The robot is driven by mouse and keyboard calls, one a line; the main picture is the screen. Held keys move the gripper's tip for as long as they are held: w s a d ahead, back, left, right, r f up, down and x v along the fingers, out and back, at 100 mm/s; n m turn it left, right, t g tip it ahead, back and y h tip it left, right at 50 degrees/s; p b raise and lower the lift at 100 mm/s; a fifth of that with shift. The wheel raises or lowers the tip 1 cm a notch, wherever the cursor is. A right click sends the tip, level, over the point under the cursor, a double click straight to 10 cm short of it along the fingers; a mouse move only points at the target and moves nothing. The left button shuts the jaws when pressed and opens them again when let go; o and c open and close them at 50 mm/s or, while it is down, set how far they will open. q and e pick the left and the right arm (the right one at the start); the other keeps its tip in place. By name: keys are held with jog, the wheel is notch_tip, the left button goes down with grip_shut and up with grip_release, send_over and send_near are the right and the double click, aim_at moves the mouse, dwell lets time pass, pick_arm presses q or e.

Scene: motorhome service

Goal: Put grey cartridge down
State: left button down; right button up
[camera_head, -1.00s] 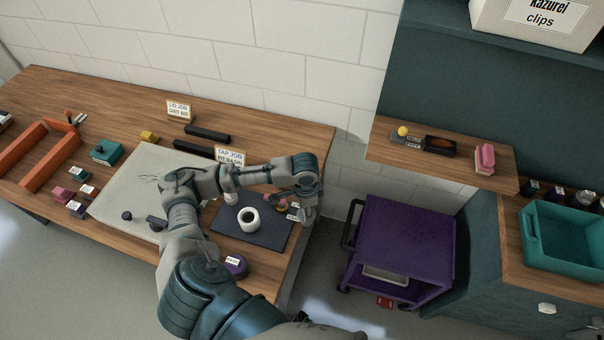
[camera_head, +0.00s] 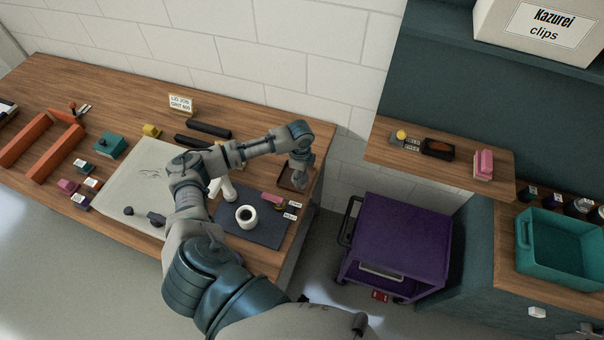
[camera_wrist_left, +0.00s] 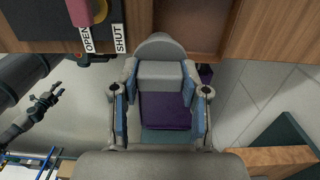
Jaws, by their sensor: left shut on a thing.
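My left gripper (camera_head: 299,182) reaches over the right end of the wooden table, by a shallow brown tray (camera_head: 285,180). In the left wrist view its two fingers (camera_wrist_left: 160,100) are closed on the grey cartridge (camera_wrist_left: 158,70), a pale piece with a rounded end. In the head view the cartridge is hard to tell from the grey fingers. The brown tray also shows in the wrist view (camera_wrist_left: 188,30), just beyond the cartridge; I cannot tell whether they touch. A dark arm end, apparently my right gripper (camera_wrist_left: 52,98), shows at the wrist view's left; its opening is unclear.
A white bottle (camera_head: 228,189) stands near my left forearm. A purple cart (camera_head: 405,240) stands on the floor right of the table.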

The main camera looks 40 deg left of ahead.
pick_arm(q)
jog(key=shift+w+a+f, duration=0.1)
jog(key=shift+w+a, duration=0.3)
jog(key=shift+w, duration=0.3)
notch_tip(320, 180, down, 3)
jog(key=shift+f+p, duration=0.1)
jog(key=shift+p, duration=0.4)
jog(key=shift+w+d+f, duration=0.1)
jog(key=shift+d+f, duration=0.05)
jog(key=c, duration=0.6)
grip_release()
jog(key=shift+f, duration=0.1)
notch_tip(320, 180, up, 12)
jog(key=shift+r+b, duration=0.15)
jog(key=shift+b, duration=0.4)
